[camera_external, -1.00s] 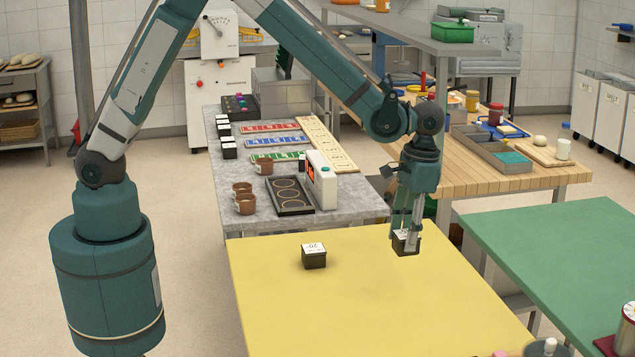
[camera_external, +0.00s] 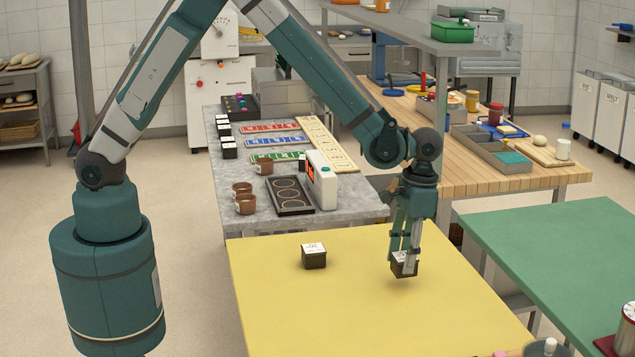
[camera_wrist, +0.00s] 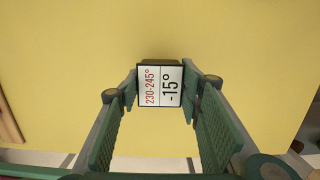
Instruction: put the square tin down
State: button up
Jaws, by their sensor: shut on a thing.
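A small dark square tin (camera_external: 404,265) with a white label on top is between the fingers of my gripper (camera_external: 405,258). In the wrist view the tin (camera_wrist: 161,86) shows its label, "230-245°" in red and "-15°" in black, with a finger of my gripper (camera_wrist: 166,90) against each side. My gripper is shut on it. The tin seems slightly above the yellow tabletop (camera_external: 330,315), with a faint shadow beneath it. Its underside is hidden.
A similar dark square tin (camera_external: 314,257) with a white label stands on the yellow tabletop to the left. The yellow surface around and in front is clear. A grey counter (camera_external: 352,209) with brown cups (camera_external: 245,205) lies behind, a green table (camera_external: 560,250) to the right.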

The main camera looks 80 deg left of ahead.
jog(key=shift+f, duration=1.65)
jog(key=shift+f, duration=0.2)
jog(key=o, duration=1)
jog(key=shift+r, duration=0.15)
jog(key=r, duration=0.4)
jog(key=w+r, duration=0.1)
jog(key=r, duration=0.7)
jog(key=shift+w, duration=0.25)
